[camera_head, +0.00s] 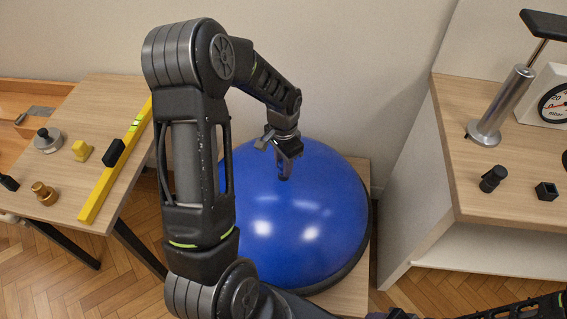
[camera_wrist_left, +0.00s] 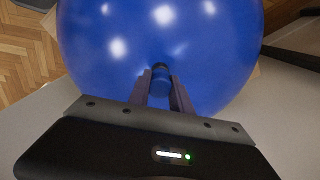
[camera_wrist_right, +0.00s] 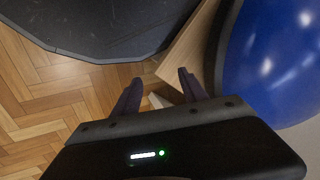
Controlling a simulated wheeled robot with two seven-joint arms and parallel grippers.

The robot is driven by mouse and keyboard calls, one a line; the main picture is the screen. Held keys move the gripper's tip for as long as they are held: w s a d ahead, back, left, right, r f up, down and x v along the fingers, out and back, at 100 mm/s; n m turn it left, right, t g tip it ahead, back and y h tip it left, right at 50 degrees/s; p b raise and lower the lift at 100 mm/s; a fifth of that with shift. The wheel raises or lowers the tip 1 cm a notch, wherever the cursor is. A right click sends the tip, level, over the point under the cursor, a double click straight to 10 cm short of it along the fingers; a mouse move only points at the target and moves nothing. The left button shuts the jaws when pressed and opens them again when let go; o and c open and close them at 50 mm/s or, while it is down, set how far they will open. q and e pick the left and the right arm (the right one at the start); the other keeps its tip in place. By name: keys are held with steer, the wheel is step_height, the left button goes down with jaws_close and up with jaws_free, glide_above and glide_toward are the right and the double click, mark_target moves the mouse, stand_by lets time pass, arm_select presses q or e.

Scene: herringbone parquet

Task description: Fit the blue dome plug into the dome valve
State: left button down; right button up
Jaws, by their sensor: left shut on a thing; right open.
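The big blue dome (camera_head: 290,225) stands on a low wooden platform, and it fills the upper part of the left wrist view (camera_wrist_left: 110,80). My left gripper (camera_head: 285,170) is over the dome's upper part. In the left wrist view its fingers (camera_wrist_left: 162,92) are shut on the small blue dome plug (camera_wrist_left: 161,80). A dark ring (camera_wrist_left: 160,66) shows at the plug's far end; I cannot tell whether it is the dome valve or whether the plug is in it. My right gripper (camera_wrist_right: 160,80) is open and empty, low beside the dome.
A left table (camera_head: 75,190) carries a yellow spirit level (camera_head: 118,160), a brass knob (camera_head: 44,193) and other small parts. A right cabinet (camera_head: 470,150) holds a hand pump (camera_head: 505,105), a gauge (camera_head: 553,100) and small black parts. A wall rises behind the dome.

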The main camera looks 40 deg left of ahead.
arm_select(q)
steer(key=shift+f, duration=0.15)
steer(key=c, duration=1.1)
jaws_free()
step_height(320, 180, up, 8)
steer(key=shift+f+p, duration=0.1)
steer(key=shift+p, duration=0.4)
